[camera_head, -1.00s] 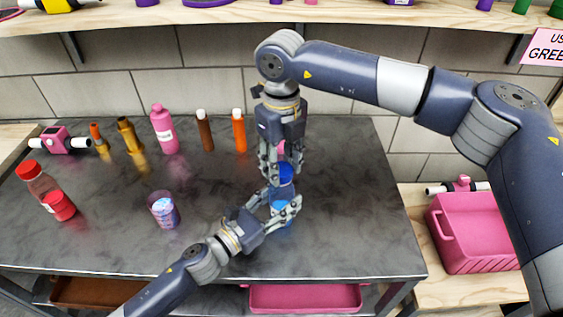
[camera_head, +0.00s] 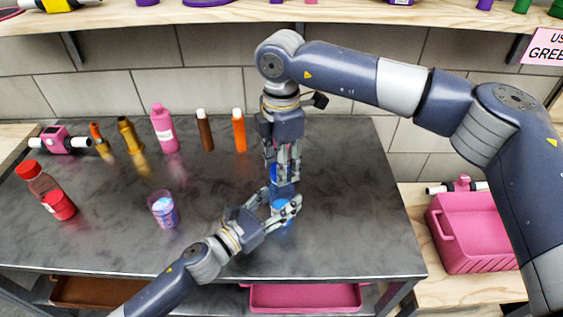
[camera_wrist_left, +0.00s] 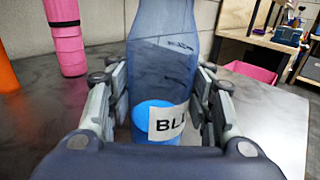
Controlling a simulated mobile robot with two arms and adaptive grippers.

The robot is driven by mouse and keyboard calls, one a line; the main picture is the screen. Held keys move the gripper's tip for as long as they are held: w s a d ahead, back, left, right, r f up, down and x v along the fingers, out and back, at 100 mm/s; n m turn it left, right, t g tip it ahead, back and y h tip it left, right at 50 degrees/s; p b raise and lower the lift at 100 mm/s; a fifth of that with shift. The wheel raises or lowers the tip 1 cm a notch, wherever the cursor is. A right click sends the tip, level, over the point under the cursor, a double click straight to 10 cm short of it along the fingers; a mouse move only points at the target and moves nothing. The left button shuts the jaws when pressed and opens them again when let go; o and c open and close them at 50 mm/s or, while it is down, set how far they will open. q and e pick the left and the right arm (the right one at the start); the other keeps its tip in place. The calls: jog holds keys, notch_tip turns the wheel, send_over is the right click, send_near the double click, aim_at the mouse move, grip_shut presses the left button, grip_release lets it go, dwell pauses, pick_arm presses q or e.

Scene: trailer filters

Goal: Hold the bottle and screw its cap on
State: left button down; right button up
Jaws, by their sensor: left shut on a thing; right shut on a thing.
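A translucent blue bottle with a white label and a blue patch low on its side stands upright on the metal table; it fills the middle of the left wrist view (camera_wrist_left: 165,60). My left gripper (camera_head: 282,203) is shut around the bottle's body (camera_head: 281,217), one finger on each side. My right gripper (camera_head: 283,172) points straight down above it and is shut on the blue cap (camera_head: 275,173) at the bottle's top. The right fingers cover most of the cap, so I cannot tell how far it sits on the neck.
Pink (camera_head: 163,130), brown (camera_head: 204,132) and orange (camera_head: 239,132) bottles stand behind to the left. A pink crate (camera_head: 470,235) is at right. The table's right part is clear.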

jog(key=m, duration=0.7)
jog(key=o, duration=0.7)
jog(key=shift+r, duration=0.1)
jog(key=shift+r, duration=2.15)
jog(key=shift+c, duration=0.3)
